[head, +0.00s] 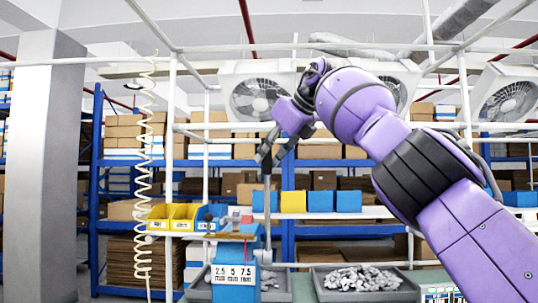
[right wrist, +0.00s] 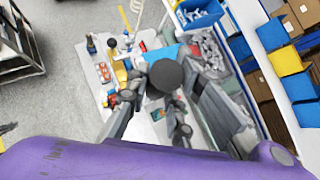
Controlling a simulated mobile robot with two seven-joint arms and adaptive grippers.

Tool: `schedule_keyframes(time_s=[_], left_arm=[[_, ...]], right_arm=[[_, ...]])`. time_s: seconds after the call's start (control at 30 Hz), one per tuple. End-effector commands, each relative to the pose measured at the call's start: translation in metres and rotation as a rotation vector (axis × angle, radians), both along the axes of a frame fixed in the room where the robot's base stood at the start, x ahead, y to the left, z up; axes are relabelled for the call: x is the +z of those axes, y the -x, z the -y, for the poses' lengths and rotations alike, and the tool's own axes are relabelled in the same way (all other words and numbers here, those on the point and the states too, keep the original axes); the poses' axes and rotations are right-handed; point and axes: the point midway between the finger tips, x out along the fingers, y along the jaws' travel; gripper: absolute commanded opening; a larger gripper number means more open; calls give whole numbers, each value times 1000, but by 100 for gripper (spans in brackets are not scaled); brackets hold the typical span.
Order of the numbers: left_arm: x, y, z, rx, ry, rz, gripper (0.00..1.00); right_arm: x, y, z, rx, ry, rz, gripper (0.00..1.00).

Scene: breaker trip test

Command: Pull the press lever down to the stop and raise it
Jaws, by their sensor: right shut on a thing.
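The press lever (head: 267,205) is a thin grey rod that stands upright in the head view, beside the blue press body (head: 229,256). My right gripper (head: 270,156) comes down from above and is shut on the lever's upper end. In the right wrist view a round dark knob (right wrist: 166,75) shows between the fingers of my right gripper and hides part of what lies below. A label with 2.5, 5 and 7.5 (head: 233,273) is on the press front. My left gripper is not in view.
Yellow bins (head: 173,217) stand left of the press. A grey tray of pale pieces (head: 362,281) is to its right. A coiled cream hose (head: 145,170) hangs at the left. Behind are blue shelves (head: 97,180) with boxes and blue and yellow bins.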

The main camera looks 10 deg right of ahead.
Motion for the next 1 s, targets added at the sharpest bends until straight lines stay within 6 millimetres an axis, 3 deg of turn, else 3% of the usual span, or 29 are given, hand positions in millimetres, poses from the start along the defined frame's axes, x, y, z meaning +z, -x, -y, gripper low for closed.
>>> schedule_keyframes(time_s=[0.4,0.43,0.57,1.0], left_arm=[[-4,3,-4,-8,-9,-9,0],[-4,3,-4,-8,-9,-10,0],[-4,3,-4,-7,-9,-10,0],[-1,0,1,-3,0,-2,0]], right_arm=[[0,0,-1,-1,-2,-4,0],[0,0,-1,-1,-2,-4,25],[0,0,-1,0,-1,-3,40],[9,8,5,-1,0,2,40]])
